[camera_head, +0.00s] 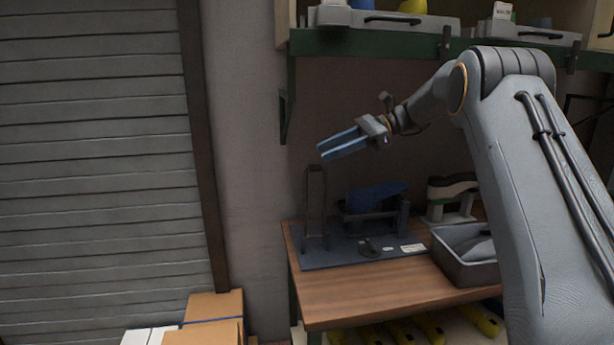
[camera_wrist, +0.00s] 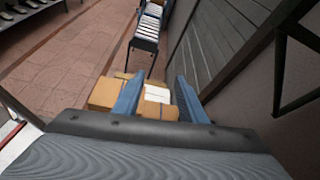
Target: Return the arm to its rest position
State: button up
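My gripper (camera_head: 342,146) is raised in the air above the left part of the wooden table, pointing left, well clear of the tabletop. Its two blue fingers stand apart with nothing between them. In the wrist view my gripper (camera_wrist: 155,98) also shows its fingers spread, with boxes on the floor far beyond them. My arm comes in from the right side of the head view. A blue shoe last (camera_head: 376,195) lies on a dark stand on the table, below and right of my gripper.
The wooden table (camera_head: 375,292) holds a dark base plate with an upright frame (camera_head: 315,205) and a grey bin (camera_head: 466,268). A green-edged shelf (camera_head: 370,42) hangs above. Cardboard boxes (camera_head: 214,308) stand at the lower left by the shutter (camera_head: 95,160). Yellow lasts (camera_head: 430,328) lie under the table.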

jog(key=s+d+f+n+t+h+b, duration=0.1)
jog(key=s+d+f+n+h+b, duration=0.15)
jog(key=s+f, duration=0.55)
jog(key=s+d+f+n+h+b, duration=0.15)
jog(key=s+f+h, duration=0.3)
jog(key=f, duration=0.65)
jog(key=s+d+f+n+h+b, duration=0.2)
jog(key=s+f, duration=0.3)
jog(key=s, duration=0.3)
jog(key=s+d+f+n+t+h+b, duration=0.1)
jog(key=s+d+f+n, duration=0.3)
jog(key=s, duration=0.4)
jog(key=s+d+f+n+h+b, duration=0.3)
jog(key=s+f, duration=0.3)
jog(key=s, duration=0.2)
jog(key=shift+f+n, duration=0.2)
jog(key=shift+n, duration=0.5)
jog(key=shift+s, duration=0.1)
jog(key=shift+c, duration=0.9)
